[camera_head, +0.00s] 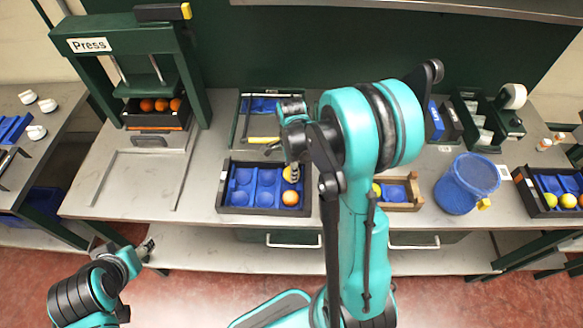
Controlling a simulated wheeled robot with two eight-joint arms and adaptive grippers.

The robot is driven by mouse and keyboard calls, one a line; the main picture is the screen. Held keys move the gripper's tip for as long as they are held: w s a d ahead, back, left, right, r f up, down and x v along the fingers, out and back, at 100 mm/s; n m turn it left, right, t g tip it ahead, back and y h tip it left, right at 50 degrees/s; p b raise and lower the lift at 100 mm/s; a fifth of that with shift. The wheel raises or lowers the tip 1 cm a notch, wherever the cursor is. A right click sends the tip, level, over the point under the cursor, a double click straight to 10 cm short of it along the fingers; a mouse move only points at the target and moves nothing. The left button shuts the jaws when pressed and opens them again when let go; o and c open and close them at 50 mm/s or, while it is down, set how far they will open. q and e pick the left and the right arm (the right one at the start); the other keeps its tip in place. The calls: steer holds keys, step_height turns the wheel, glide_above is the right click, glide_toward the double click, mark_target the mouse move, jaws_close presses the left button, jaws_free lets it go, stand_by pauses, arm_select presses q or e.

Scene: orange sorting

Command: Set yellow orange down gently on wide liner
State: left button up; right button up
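A dark tray (222,190) with a wide blue cupped liner (266,180) sits on the middle of the bench. A yellow orange (287,174) is at its back right cup, partly hidden by my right gripper (294,174). The fingers point down at this fruit; whether they are closed on it, and whether it rests on the liner, I cannot tell.
A wooden tray (405,206) with a blue liner and yellow fruit stands right, partly behind my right arm. Beyond it are a blue bucket (455,195) and a fruit tray (541,211). A green press (70,43) holds oranges at left. The bench front left (125,190) is clear.

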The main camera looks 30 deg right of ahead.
steer(key=shift+f+b, duration=0.5)
steer(key=shift+f, duration=0.05)
stand_by(0.4)
steer(key=o, duration=1.3)
steer(key=shift+c, duration=0.2)
steer(key=shift+r, duration=0.1)
steer(key=shift+r+p, duration=2.9)
steer(key=shift+r, duration=1.05)
